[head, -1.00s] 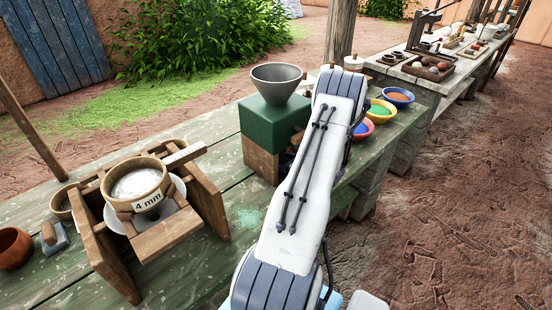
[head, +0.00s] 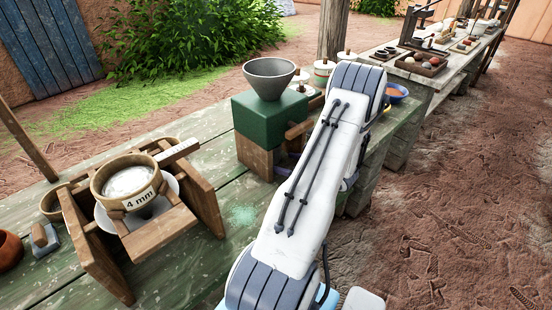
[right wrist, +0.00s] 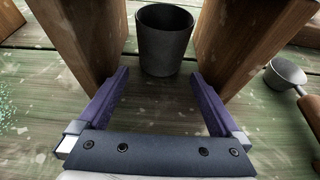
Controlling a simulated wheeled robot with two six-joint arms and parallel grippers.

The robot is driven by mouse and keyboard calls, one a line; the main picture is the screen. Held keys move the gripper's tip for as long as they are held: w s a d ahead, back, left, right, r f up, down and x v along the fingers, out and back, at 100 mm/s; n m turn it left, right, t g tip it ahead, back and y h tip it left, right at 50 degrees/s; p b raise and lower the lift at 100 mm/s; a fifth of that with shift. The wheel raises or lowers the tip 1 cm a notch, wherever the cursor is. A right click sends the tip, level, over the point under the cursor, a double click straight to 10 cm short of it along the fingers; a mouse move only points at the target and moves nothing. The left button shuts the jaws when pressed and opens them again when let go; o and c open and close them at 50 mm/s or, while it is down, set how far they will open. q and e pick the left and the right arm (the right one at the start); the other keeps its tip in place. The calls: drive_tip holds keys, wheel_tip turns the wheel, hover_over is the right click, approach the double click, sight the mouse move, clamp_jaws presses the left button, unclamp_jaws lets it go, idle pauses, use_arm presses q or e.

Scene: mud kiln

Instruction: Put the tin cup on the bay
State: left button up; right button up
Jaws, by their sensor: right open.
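A dark grey tin cup (right wrist: 165,42) stands upright on the green boards in the right wrist view, between two brown wooden walls. My right gripper (right wrist: 159,78) is open, its purple fingers reaching toward the cup from the near side. The cup is just beyond the fingertips, with no clear contact. In the head view, a green box (head: 272,122) with a grey funnel (head: 269,77) sits on wooden supports (head: 254,157). A bit of my right gripper's purple shows beside them; my white arm hides most of it and the cup. I cannot tell which part is the bay. My left gripper is out of view.
A wooden frame holding a round sieve marked 4 mm (head: 129,182) stands at the left of the green table. A small metal scoop (right wrist: 285,74) lies right of the right wooden wall. An orange-filled blue bowl (head: 397,91) and white jars (head: 324,70) are behind my arm.

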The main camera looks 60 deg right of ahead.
drive_tip(key=s, duration=0.2)
drive_tip(key=s+a, duration=0.1)
drive_tip(key=s, duration=0.4)
drive_tip(key=shift+s+a+b, duration=0.15)
drive_tip(key=shift+a+b, duration=0.2)
drive_tip(key=shift+a, duration=0.05)
